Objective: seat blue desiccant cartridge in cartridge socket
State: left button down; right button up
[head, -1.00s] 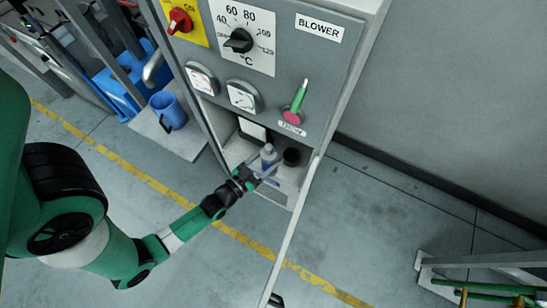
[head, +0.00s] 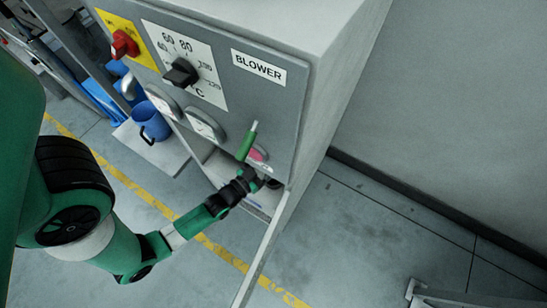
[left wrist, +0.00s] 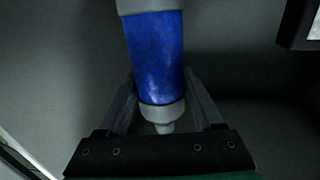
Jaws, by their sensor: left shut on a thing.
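The blue desiccant cartridge (left wrist: 155,55) fills the middle of the left wrist view, a blue cylinder with pale grey ends and a narrow pale tip toward the gripper base. My left gripper (left wrist: 160,88) is shut on it, one finger on each side. In the head view my left gripper (head: 258,180) is at the opening of the cabinet's lower recess, under the panel, and hides the cartridge. A small dark shape (head: 273,184) shows just right of it; I cannot tell whether this is the cartridge socket. My right gripper is not in view.
The grey cabinet panel (head: 282,105) with the BLOWER label overhangs the recess.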

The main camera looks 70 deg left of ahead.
pick_arm(q)
jog(key=shift+f+b, duration=1.95)
jog(key=shift+f, duration=0.45)
jog(key=shift+f+b, duration=2.05)
jog(key=shift+f, duration=0.3)
grip_release()
jog(key=p+v, duration=0.3)
jog(key=v, duration=0.8)
jog(key=shift+s, duration=0.25)
jog(key=shift+d+r, duration=0.1)
jog(key=shift+d, duration=0.05)
